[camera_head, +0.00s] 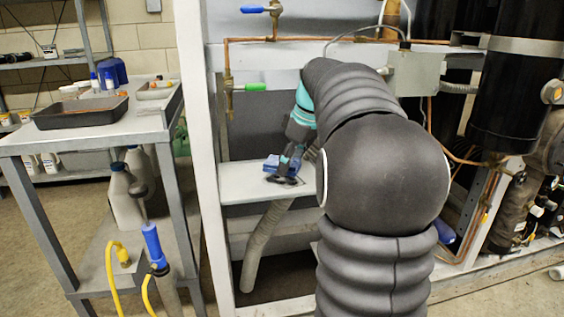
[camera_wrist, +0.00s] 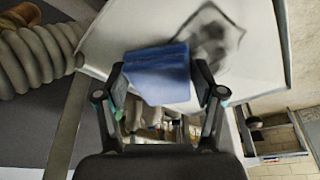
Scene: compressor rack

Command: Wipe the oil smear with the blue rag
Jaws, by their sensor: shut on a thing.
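The blue rag (camera_wrist: 158,74) is held between the fingers of my gripper (camera_wrist: 160,85) in the wrist view. In the head view the rag (camera_head: 277,164) shows at the end of my gripper (camera_head: 287,168), over the white shelf panel (camera_head: 238,184). The dark oil smear (camera_wrist: 210,40) lies on the white panel just beyond and to the right of the rag in the wrist view. In the head view part of the smear (camera_head: 287,181) shows beside the rag, partly hidden by my gripper. I cannot tell whether the rag touches the panel.
A corrugated grey hose (camera_head: 262,245) runs below the panel. A white rack post (camera_head: 200,150) stands left of it. A cart (camera_head: 100,135) with a black tray (camera_head: 80,112) stands at the left.

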